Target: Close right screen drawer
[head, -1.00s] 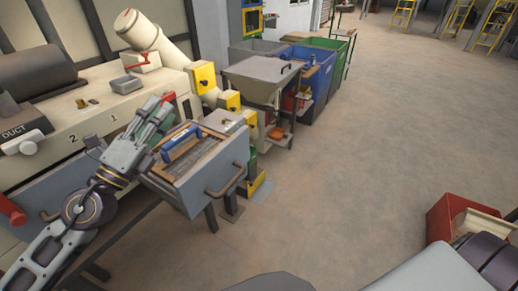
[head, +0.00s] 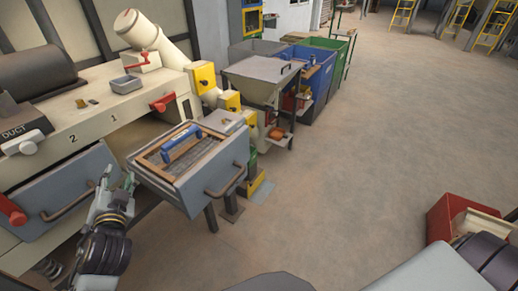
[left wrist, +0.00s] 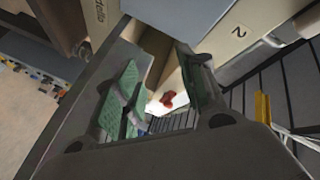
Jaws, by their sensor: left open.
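The right screen drawer (head: 222,172) is pulled far out below the number 1 of the cream machine. It is a grey box with a brown bar handle (head: 226,181) and a wood-framed mesh screen (head: 190,160) on top. A blue tool (head: 181,143) lies on the screen. My left gripper (head: 118,176) is open and empty, left of the drawer and apart from its handle. In the left wrist view its green-padded fingers (left wrist: 157,62) are spread with nothing between them. My right gripper is out of view.
The left grey drawer front (head: 70,190), below the number 2, has its own bar handle and a red knob (head: 10,209) beside it. A hopper (head: 262,78) and blue and green bins stand behind. The floor (head: 340,170) right of the drawer is clear.

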